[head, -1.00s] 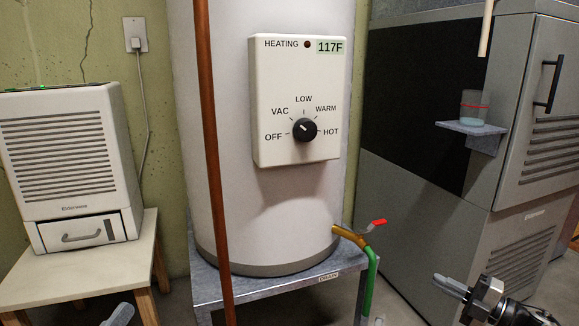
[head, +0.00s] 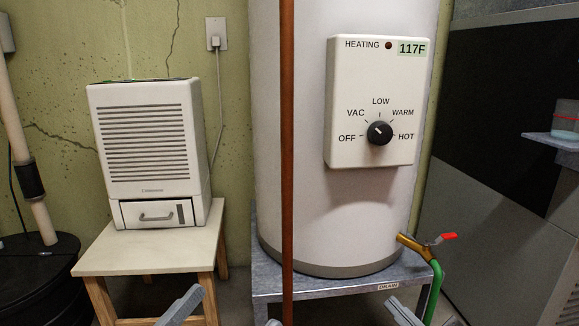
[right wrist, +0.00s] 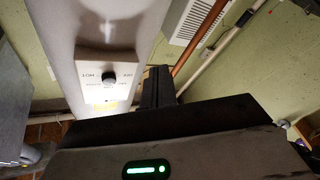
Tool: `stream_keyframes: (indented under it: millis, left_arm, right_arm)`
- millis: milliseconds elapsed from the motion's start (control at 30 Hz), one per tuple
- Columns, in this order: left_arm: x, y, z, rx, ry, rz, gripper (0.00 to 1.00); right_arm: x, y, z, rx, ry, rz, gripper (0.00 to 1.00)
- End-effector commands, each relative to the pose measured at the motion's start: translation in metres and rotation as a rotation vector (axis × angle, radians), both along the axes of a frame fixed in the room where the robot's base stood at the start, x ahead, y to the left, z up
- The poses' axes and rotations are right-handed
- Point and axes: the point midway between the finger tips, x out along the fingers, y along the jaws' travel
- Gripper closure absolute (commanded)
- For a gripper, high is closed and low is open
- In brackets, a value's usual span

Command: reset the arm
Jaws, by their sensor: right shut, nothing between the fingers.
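My right gripper (head: 403,313) shows only as a grey tip at the bottom edge of the head view, in front of the heater stand and left of the drain valve. In the right wrist view the dark fingers (right wrist: 158,88) are together and hold nothing. Beyond them that view shows the heater's control panel (right wrist: 106,82) upside down, with a gap between. A grey part of my left gripper (head: 185,305) shows at the bottom of the head view, in front of the wooden table; its jaws are mostly cut off by the frame.
The water heater (head: 300,210) stands on a metal stand (head: 335,285), with a copper pipe (head: 287,150) in front. Its red-handled drain valve (head: 428,240) carries a green hose. A dehumidifier (head: 150,155) sits on a table (head: 100,258). A dark round tank (head: 40,285) stands left, a grey cabinet (head: 480,235) right.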

Motion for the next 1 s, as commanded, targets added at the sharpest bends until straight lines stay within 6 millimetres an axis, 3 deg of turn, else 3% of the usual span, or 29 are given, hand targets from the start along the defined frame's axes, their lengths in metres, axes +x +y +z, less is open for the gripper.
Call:
stream_keyframes:
  millis: [33,200,500,867,900,1000]
  left_arm:
    - [0.000,0.000,0.000,0.000,0.000,0.000,0.00]
    - [0.000,0.000,0.000,0.000,0.000,0.000,0.00]
    - [0.000,0.000,0.000,0.000,0.000,0.000,0.00]
    - [0.000,0.000,0.000,0.000,0.000,0.000,0.00]
    - [0.002,0.001,0.011,0.009,0.020,0.008,0.00]
    - [0.006,0.004,0.016,0.034,0.063,0.028,0.00]
  right_arm:
    - [-0.017,0.019,0.010,0.056,0.049,0.030,1.00]
    - [-0.061,0.061,0.035,0.198,0.201,0.111,1.00]
    - [-0.134,0.108,0.077,0.366,0.428,0.254,1.00]
    - [-0.112,0.111,0.119,0.679,0.359,0.196,1.00]
    - [-0.110,0.110,0.129,0.660,0.377,0.180,1.00]
    - [-0.106,0.107,0.133,0.640,0.415,0.145,1.00]
